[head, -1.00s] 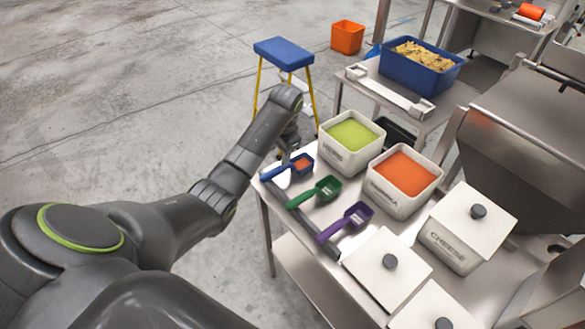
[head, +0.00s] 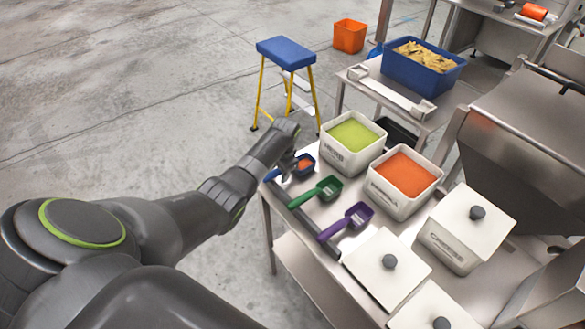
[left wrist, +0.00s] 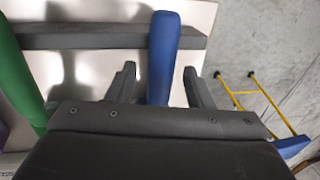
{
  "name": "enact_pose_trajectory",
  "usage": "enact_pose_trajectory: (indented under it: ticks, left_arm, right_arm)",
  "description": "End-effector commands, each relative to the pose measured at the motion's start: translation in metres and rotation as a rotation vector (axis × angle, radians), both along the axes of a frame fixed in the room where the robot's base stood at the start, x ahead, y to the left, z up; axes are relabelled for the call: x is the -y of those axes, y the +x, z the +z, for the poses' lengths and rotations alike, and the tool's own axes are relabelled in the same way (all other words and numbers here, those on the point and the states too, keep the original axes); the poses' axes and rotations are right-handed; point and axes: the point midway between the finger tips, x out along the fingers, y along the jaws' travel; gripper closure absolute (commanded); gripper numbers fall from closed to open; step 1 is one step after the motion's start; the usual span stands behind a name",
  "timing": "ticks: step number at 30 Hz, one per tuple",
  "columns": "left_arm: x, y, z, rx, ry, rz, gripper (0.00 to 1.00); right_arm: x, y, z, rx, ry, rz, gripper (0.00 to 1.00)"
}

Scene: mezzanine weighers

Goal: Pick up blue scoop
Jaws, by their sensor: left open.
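The blue scoop (head: 304,164) lies at the far left corner of the steel table, its bowl holding something orange. Its handle is partly hidden by my left arm in the head view. In the left wrist view the blue handle (left wrist: 163,60) rests across a dark grey bar and reaches down between my fingers. My left gripper (left wrist: 158,82) is open, with one finger on each side of the handle and a gap on both sides. In the head view the left gripper (head: 288,165) is at the handle, its fingers mostly hidden. My right gripper is not in view.
A green scoop (head: 328,188) and a purple scoop (head: 358,215) lie beside the blue one. White tubs of green (head: 345,162) and orange (head: 385,203) contents stand behind them. A blue-topped stool (head: 286,53) stands on the floor beyond the table.

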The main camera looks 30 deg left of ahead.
Motion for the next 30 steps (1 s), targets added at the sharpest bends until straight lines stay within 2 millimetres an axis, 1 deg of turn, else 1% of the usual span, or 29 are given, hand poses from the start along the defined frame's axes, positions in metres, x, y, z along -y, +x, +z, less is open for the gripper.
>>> enact_pose_trajectory:
  ticks: [3,11,14,22,30]
  left_arm:
    - [-0.0008,0.0005,-0.0055,0.0,0.0,-0.001,0.53]
    - [-0.0009,0.0009,-0.0065,0.002,0.0,-0.001,0.53]
    - [-0.0008,0.0009,-0.0064,0.002,0.0,-0.001,0.65]
    - [-0.0008,0.0008,-0.0064,0.001,0.0,-0.001,1.0]
    - [-0.001,0.0011,-0.0047,0.002,0.0,-0.001,1.0]
  right_arm:
    - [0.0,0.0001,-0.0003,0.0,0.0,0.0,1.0]
    - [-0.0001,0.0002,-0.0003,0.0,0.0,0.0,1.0]
    - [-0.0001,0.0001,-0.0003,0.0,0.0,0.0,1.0]
    - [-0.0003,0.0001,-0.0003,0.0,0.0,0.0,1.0]
    - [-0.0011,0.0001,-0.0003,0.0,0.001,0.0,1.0]
